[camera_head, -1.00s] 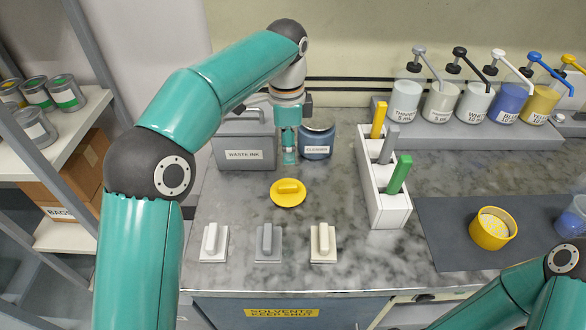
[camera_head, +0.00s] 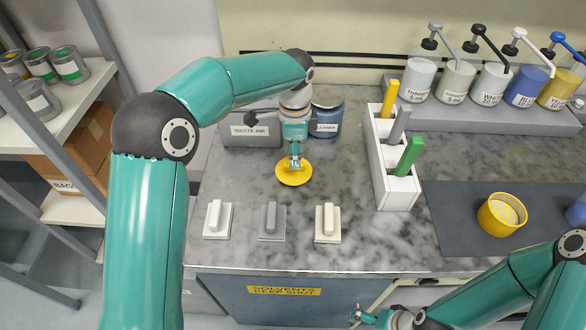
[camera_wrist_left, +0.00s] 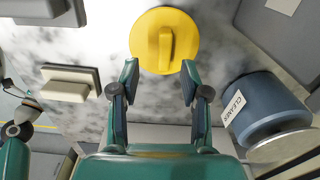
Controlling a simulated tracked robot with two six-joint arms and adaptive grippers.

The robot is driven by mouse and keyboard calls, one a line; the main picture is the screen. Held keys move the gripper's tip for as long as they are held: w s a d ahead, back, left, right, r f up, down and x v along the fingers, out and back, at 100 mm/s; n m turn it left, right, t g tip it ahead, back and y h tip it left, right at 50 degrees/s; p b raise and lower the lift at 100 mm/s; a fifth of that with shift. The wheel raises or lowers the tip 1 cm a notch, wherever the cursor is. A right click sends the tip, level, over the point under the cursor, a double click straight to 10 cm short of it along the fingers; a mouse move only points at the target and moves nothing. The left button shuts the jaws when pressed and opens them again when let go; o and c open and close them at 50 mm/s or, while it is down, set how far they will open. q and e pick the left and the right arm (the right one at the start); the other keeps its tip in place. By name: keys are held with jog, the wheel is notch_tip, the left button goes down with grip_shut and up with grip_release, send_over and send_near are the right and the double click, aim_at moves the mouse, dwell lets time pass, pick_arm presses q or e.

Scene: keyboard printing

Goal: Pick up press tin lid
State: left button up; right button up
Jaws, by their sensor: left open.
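The press tin lid is a round yellow disc (camera_head: 294,177) with a raised bar handle, lying on the marble counter. In the left wrist view the yellow lid (camera_wrist_left: 164,40) sits just beyond my fingertips, its handle between the lines of the two fingers. My left gripper (camera_head: 295,163) is above the lid in the head view and hides part of it. The left wrist view shows the left gripper (camera_wrist_left: 160,72) open and empty, with its fingers apart. My right gripper (camera_head: 370,318) is low at the front, before the cabinet; its jaws are too small to judge.
A yellow tin (camera_head: 502,214) stands on a dark mat (camera_head: 455,225) at the right. A white rack (camera_head: 398,190) holds coloured tools. Several handled blocks (camera_head: 272,222) line the counter front. The waste ink box (camera_head: 250,132) and cleaner jar (camera_head: 328,122) stand behind the lid.

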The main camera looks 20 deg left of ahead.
pick_arm(q)
jog(key=f, duration=0.3)
jog(key=f+p, duration=0.1)
jog(key=f, duration=0.1)
jog(key=shift+w+a, duration=0.15)
jog(key=shift+w, duration=0.1)
jog(key=shift+c, duration=0.4)
grip_shut()
